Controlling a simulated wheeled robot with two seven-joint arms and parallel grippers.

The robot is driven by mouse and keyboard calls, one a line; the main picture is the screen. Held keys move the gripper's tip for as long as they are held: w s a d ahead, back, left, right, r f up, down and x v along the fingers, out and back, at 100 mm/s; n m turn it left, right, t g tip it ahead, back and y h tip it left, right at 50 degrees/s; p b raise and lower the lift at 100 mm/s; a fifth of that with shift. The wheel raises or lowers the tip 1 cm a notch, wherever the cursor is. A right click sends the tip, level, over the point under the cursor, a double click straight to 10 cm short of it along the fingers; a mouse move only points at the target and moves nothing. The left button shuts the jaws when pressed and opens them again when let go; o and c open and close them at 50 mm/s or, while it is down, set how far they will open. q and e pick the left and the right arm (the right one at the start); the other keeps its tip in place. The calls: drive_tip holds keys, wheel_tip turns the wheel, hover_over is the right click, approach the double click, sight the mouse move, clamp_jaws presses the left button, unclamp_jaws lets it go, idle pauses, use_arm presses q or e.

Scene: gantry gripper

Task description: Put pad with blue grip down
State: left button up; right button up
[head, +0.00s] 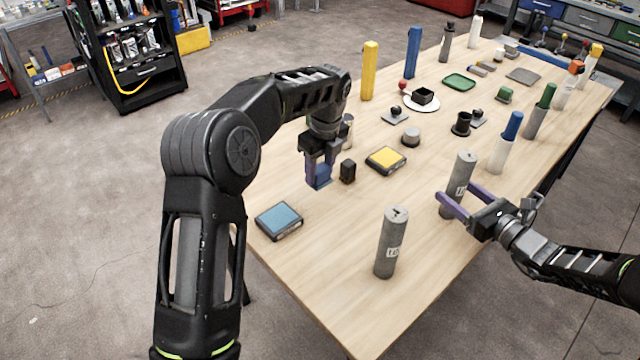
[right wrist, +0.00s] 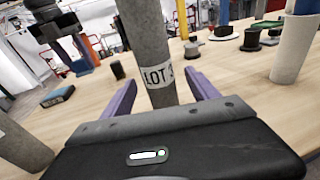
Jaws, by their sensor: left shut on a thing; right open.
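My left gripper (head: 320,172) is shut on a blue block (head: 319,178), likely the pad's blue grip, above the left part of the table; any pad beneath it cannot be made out. The block also shows in the right wrist view (right wrist: 80,65), below the dark gripper. It looks upright; whether it touches the wood is unclear. My right gripper (head: 456,191) is open, its purple fingers on either side of a grey cylinder (head: 462,168) labelled LOT; I cannot tell whether they touch it.
A blue-topped flat pad (head: 278,220) lies near the table's left edge. A yellow-topped pad (head: 386,160) and a small black block (head: 347,171) stand near my left gripper. Another grey cylinder (head: 391,242) stands in front. Bare wood (head: 325,235) lies between them.

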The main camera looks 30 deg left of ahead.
sight(320, 185)
use_arm(q)
drive_tip(key=shift+f, duration=2.45)
drive_tip(key=shift+f, duration=0.15)
drive_tip(key=o, duration=1.4)
drive_tip(key=r, duration=0.4)
drive_tip(key=d+r, duration=0.1)
drive_tip(key=r, duration=0.7)
drive_tip(key=shift+s+d+r, duration=0.1)
drive_tip(key=shift+s+d, duration=0.05)
drive_tip(key=shift+s, duration=0.1)
